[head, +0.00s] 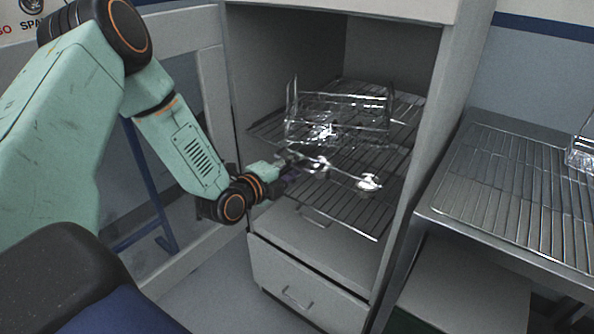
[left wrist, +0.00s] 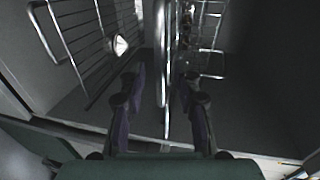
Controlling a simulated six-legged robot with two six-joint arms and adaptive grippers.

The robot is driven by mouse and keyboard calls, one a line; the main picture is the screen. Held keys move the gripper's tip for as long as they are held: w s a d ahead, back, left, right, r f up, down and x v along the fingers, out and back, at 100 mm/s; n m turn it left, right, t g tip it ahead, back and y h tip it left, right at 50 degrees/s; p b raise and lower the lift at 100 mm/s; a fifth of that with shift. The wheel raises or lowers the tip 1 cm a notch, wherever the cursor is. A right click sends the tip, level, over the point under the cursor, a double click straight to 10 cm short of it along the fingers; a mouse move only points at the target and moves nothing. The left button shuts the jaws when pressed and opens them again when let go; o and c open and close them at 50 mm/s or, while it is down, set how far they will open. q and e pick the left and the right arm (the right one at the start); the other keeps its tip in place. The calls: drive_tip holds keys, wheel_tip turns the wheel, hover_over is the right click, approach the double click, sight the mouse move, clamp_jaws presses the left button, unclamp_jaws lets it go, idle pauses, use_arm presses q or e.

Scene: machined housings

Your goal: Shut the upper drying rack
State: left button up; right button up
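The upper drying rack (head: 400,135) is a wire shelf inside the open grey cabinet, with a clear wire-framed basket on it. A shiny bar (head: 345,175) with round ends runs in front of it, above a lower wire rack (head: 350,212). My left gripper (head: 290,160) reaches in from the left to the bar's left end; its fingers are small and partly blurred here. In the left wrist view, the fingers of my left gripper (left wrist: 162,95) are apart, one on each side of a shiny bar (left wrist: 162,45), with gaps showing. My right gripper is not in view.
The cabinet's right wall (head: 425,140) stands close to the racks. A metal rack bench (head: 515,190) stands at the right. A glazed door or panel (head: 185,110) is behind my left arm.

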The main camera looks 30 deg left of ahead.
use_arm(q)
drive_tip(key=shift+x, duration=0.85)
clamp_jaws()
